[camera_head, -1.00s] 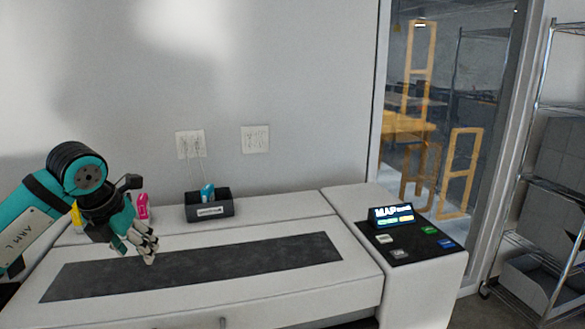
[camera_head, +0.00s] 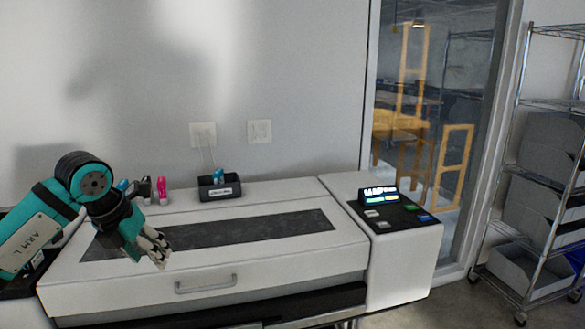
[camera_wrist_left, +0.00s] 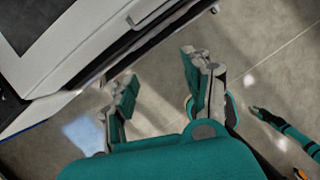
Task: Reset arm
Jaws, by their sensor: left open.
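My left gripper (camera_head: 158,252) shows at the left of the head view, in front of the white machine (camera_head: 300,262) with its dark top strip. Its teal and grey fingers point down and to the right. In the left wrist view the two fingers (camera_wrist_left: 158,88) are spread apart with nothing between them, and the floor shows beyond. The machine's white edge is at the upper left there, apart from the fingers. My right gripper cannot be made out in the head view.
A dark box (camera_head: 219,188) and a pink bottle (camera_head: 161,190) stand at the machine's back. A lit display (camera_head: 380,194) and several coloured buttons are on its right panel. A wire shelf (camera_head: 545,180) stands at the far right. Free floor (camera_head: 455,300) lies between.

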